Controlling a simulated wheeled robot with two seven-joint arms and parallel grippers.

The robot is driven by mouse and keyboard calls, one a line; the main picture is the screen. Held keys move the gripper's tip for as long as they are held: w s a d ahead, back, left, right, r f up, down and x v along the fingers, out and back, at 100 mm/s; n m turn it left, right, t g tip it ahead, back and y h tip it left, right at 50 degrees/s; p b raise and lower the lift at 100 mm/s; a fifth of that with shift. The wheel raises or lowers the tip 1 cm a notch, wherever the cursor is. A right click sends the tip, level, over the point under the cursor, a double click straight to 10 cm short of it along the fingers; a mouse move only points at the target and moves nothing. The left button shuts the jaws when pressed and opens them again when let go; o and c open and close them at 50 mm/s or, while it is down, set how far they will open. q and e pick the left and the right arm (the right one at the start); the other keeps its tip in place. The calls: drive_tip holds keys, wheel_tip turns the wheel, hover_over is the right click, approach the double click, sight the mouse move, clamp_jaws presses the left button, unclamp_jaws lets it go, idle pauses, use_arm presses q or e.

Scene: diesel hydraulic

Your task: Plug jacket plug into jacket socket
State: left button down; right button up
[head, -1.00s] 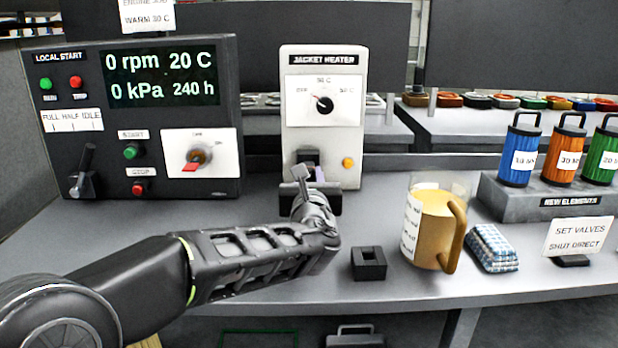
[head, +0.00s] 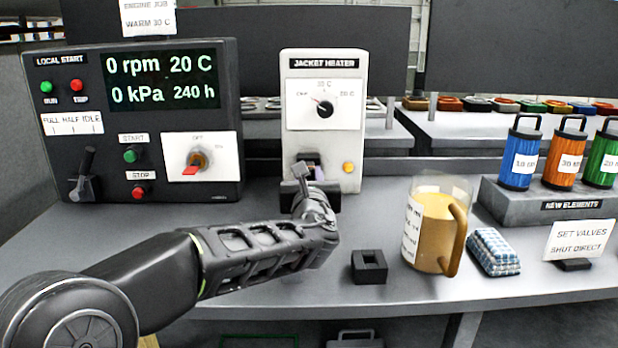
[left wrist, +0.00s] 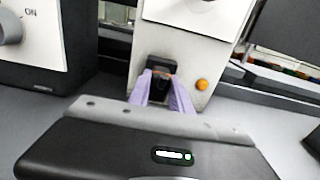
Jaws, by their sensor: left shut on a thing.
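The jacket heater (head: 292,120) is a white upright box with a dial, an amber lamp and a black socket (left wrist: 160,62) low on its front. My left gripper (left wrist: 163,88) is at the socket, its two pale purple fingers shut on a small dark plug (left wrist: 160,83). The plug is in line with the socket and right at it. My fingers and wrist cover much of it, so I cannot tell how deep it sits. In the head view my left gripper (head: 309,171) is partly hidden by its own wrist. My right gripper is not in view.
An empty black square holder (head: 369,267) stands on the bench (head: 330,285). To its right are a tan jug (head: 433,230) and a checked cloth (head: 493,251). The local start panel (head: 130,120) stands left of the heater. Filter elements (head: 565,155) stand at right.

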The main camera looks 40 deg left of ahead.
use_arm(q)
drive_tip(key=shift+w, duration=0.1)
drive_tip(key=c, duration=1.1)
unclamp_jaws()
drive_tip(key=p+v, duration=0.1)
drive_tip(key=v, duration=0.6)
drive_tip(key=shift+d, duration=0.1)
drive_tip(key=shift+s+d, duration=0.15)
drive_tip(key=shift+s, duration=0.2)
